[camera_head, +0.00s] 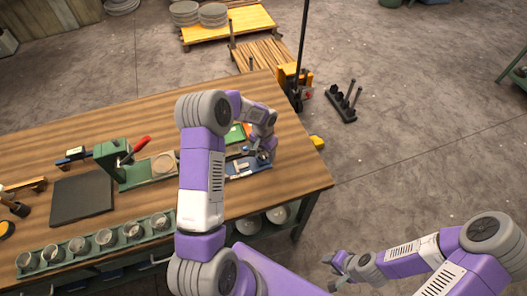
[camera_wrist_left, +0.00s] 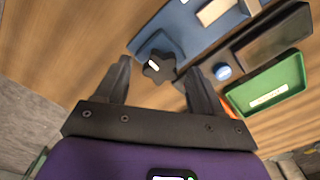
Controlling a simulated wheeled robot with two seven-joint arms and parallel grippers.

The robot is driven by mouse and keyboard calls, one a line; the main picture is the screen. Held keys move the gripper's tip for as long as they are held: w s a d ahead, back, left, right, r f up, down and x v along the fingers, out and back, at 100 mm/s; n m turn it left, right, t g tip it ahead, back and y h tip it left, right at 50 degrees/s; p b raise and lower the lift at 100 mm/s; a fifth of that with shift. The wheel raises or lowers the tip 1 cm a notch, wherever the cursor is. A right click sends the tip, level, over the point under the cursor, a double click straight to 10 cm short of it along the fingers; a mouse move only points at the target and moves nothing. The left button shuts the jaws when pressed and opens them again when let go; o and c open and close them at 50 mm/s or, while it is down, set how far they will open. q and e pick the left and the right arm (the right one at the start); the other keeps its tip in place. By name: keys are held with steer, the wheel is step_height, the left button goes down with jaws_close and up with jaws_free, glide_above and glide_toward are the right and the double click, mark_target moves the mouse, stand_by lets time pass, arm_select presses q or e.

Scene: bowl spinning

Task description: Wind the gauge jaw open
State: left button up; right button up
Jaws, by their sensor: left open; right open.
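The gauge (camera_head: 240,171) is a blue base with a pale block, lying near the right end of the wooden bench. In the left wrist view the blue base (camera_wrist_left: 180,36) carries a pale jaw piece (camera_wrist_left: 213,11) at the top and a dark lobed knob (camera_wrist_left: 158,68) with a white mark at its near end. My left gripper (camera_head: 263,156) is above that end of the gauge. Its open fingers (camera_wrist_left: 157,83) stand either side of the knob in the picture, with no contact visible. My right gripper (camera_head: 340,266) is open and empty, off the bench's right side above the floor.
A green press (camera_head: 128,174) with a red handle, a dark mat (camera_head: 82,193) and a cup rack (camera_head: 60,254) stand further left.

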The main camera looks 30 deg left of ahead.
arm_select(q)
steer(key=shift+c, duration=0.5)
steer(key=shift+w, duration=0.1)
steer(key=c, duration=1)
steer(key=shift+o, duration=0.2)
